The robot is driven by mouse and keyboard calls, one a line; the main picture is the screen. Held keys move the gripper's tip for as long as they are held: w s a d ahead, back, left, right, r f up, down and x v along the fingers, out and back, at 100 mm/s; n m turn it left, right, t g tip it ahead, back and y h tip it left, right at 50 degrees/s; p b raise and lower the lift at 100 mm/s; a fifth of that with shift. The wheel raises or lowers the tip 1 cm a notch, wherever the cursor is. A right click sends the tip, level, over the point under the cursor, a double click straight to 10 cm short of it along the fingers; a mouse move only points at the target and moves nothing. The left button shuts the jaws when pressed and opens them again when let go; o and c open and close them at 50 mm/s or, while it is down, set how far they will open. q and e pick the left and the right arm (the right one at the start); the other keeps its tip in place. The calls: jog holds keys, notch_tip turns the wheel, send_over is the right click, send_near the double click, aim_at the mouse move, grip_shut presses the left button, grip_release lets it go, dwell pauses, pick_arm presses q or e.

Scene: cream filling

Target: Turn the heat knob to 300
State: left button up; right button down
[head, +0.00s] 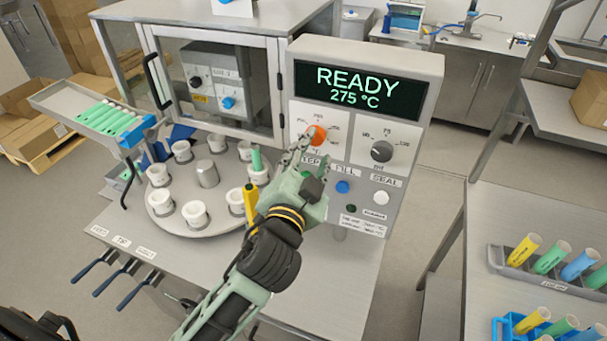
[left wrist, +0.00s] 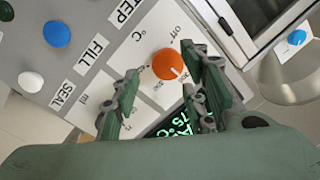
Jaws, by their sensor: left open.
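The orange heat knob (head: 317,135) is on the front panel of the machine, below a display (head: 360,88) that reads "READY 275 °C". My left gripper (head: 305,157) reaches up to the panel just below the knob. In the left wrist view, the knob (left wrist: 168,65) lies between the two spread fingers of my left gripper (left wrist: 160,62). The fingers are open; I cannot tell whether either one touches the knob. The scale marks around the knob are partly hidden by the fingers. My right gripper is not in view.
A dark grey knob (head: 381,151) sits right of the orange one. Blue (head: 342,187) and white (head: 380,198) buttons are below. A round turntable (head: 190,228) with several white cups stands left of my arm. A side table (head: 520,200) holds coloured tubes.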

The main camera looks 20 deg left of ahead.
pick_arm(q)
jog(key=s, duration=0.8)
jog(key=shift+d, duration=0.25)
jog(key=shift+s, duration=0.1)
